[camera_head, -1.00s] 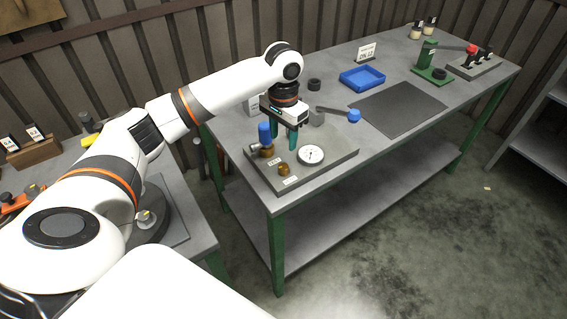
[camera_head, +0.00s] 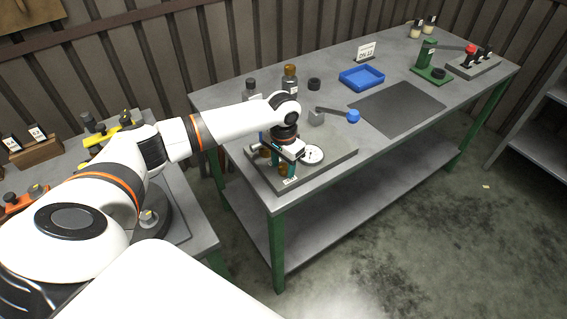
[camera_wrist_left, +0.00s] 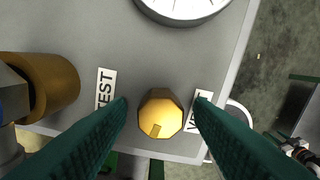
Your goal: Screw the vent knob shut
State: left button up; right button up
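The vent knob (camera_wrist_left: 160,117) is a brass, faceted knob with a small lighter mark, seen from above in the left wrist view next to the VENT label (camera_wrist_left: 198,112). My left gripper (camera_wrist_left: 160,106) is open, with one dark green finger on each side of the knob. A narrow gap shows between the knob and each finger. In the head view my left gripper (camera_head: 282,163) is low over the front of the grey base plate (camera_head: 330,164) and largely hides the knob. My right gripper is not in view.
A white dial gauge (camera_head: 312,155) sits right beside my gripper. A larger brass fitting (camera_wrist_left: 50,84) is by the TEST label (camera_wrist_left: 105,88). A lever with a blue ball (camera_head: 353,116) stands behind the plate. A blue tray (camera_head: 362,78) and dark mat (camera_head: 398,108) lie farther right.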

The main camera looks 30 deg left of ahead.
pick_arm(q)
jog(key=c, duration=0.9)
jog(key=shift+r+m+p, duration=0.25)
jog(key=shift+m+p, duration=1.35)
jog(key=shift+p, duration=0.1)
jog(key=m+p, duration=0.1)
jog(key=m, duration=0.1)
jog(key=shift+m+p, duration=0.35)
jog(key=shift+m, duration=0.05)
jog(key=m+p, duration=0.1)
jog(key=m, duration=0.1)
jog(key=shift+f+m, duration=0.1)
jog(key=shift+m, duration=0.2)
jog(key=m+p, duration=0.1)
jog(key=m, duration=0.1)
jog(key=shift+m, duration=0.4)
jog(key=m, duration=0.3)
jog(key=shift+m, duration=0.3)
jog(key=m, duration=0.3)
jog(key=shift+w+f+m, duration=0.1)
jog(key=shift+m, duration=1.9)
